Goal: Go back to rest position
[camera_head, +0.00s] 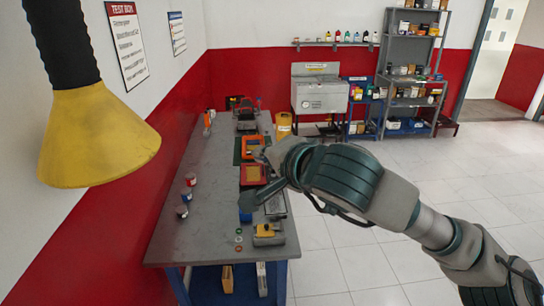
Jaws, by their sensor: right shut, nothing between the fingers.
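My right arm comes in from the lower right and reaches over the grey workbench (205,225). My right gripper (257,196) is at its end, above the bench's right side, shut and empty. It overlaps an orange-framed device (254,174) in the view and partly hides the items around it; I cannot tell whether it touches any of them. My left gripper is not in view.
A yellow hood (98,135) on a black hose hangs at the upper left. Small cans (186,195) and a yellow-topped device (268,231) stand on the bench. A grey shelf unit (410,75) and parts washer (320,92) stand behind. Tiled floor (350,255) is clear.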

